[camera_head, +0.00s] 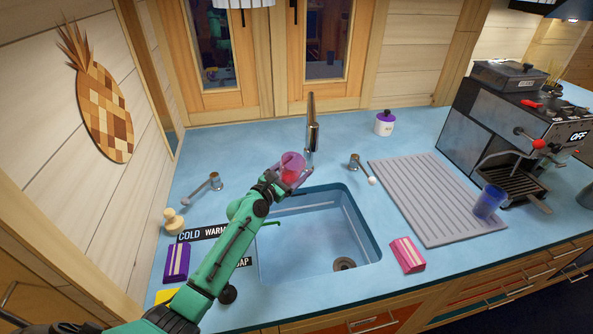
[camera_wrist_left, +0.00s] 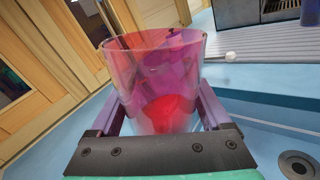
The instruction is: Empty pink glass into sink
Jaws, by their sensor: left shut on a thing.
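The pink glass (camera_head: 292,166) is a see-through tumbler with something red in its lower part. It is held over the back edge of the sink (camera_head: 310,240), near the tap (camera_head: 312,122). My left gripper (camera_head: 285,178) is shut on it. In the left wrist view the glass (camera_wrist_left: 155,75) stands between both fingers of the left gripper (camera_wrist_left: 158,118), about upright, with the red content at its bottom. The sink basin looks empty, with a round drain (camera_head: 344,264) at its front right. The drain also shows in the left wrist view (camera_wrist_left: 297,166). My right gripper is not in view.
A grey ribbed drying mat (camera_head: 430,200) with a blue glass (camera_head: 488,202) lies right of the sink. A coffee machine (camera_head: 510,140) stands beyond it. Sponges, one pink (camera_head: 407,255) and one purple (camera_head: 177,262), flank the sink. A white jar (camera_head: 384,123) stands behind.

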